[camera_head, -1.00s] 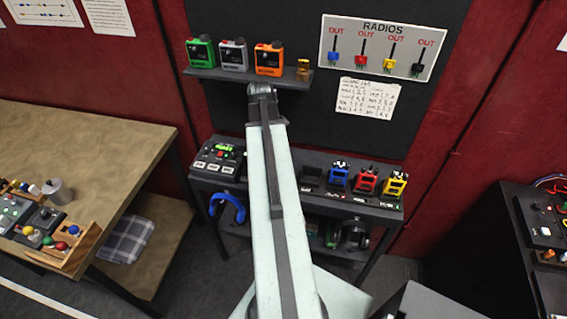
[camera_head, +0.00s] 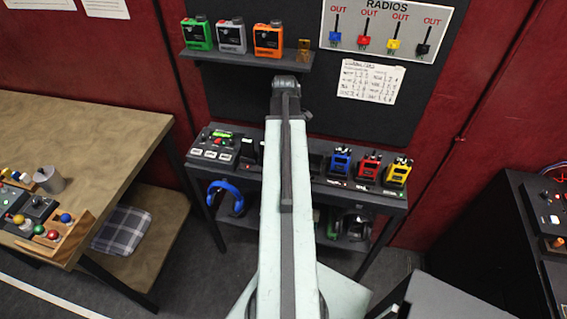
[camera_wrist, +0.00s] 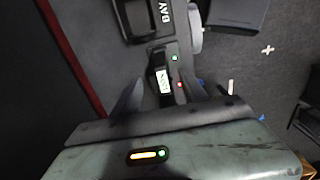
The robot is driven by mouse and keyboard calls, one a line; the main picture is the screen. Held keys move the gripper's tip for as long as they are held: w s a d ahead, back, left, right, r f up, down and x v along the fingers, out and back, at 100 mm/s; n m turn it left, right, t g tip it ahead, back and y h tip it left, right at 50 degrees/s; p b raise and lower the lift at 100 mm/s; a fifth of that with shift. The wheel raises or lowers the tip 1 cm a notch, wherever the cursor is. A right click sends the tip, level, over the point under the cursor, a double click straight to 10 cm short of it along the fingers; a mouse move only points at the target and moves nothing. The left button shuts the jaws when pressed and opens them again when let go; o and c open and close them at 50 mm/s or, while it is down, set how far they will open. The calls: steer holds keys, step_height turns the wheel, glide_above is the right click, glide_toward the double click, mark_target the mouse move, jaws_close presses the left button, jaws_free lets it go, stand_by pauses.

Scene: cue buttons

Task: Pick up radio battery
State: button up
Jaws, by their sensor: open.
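In the wrist view, a small dark block with a pale label (camera_wrist: 162,80), which may be the radio battery, stands in a dark unit between my fingers. A green light and a red light glow beside it. My gripper (camera_wrist: 162,95) is open, one finger on each side of the block; I cannot tell whether they touch it. In the head view my own arm hides the gripper and this block. Blue (camera_head: 340,161), red (camera_head: 369,167) and yellow (camera_head: 397,173) radios stand on the dark bench (camera_head: 395,205), right of my arm.
Green (camera_head: 197,35), grey (camera_head: 231,37) and orange (camera_head: 268,40) radios stand on a wall shelf (camera_head: 230,58), with a small amber object (camera_head: 304,50) at its right end. A wooden table (camera_head: 75,135) is at left, and a dark cabinet (camera_head: 520,235) at right.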

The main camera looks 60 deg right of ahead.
steer(key=shift+f+b, duration=0.3)
steer(key=shift+f, duration=0.65)
steer(key=shift+r, duration=0.15)
jaws_close()
stand_by(0.5)
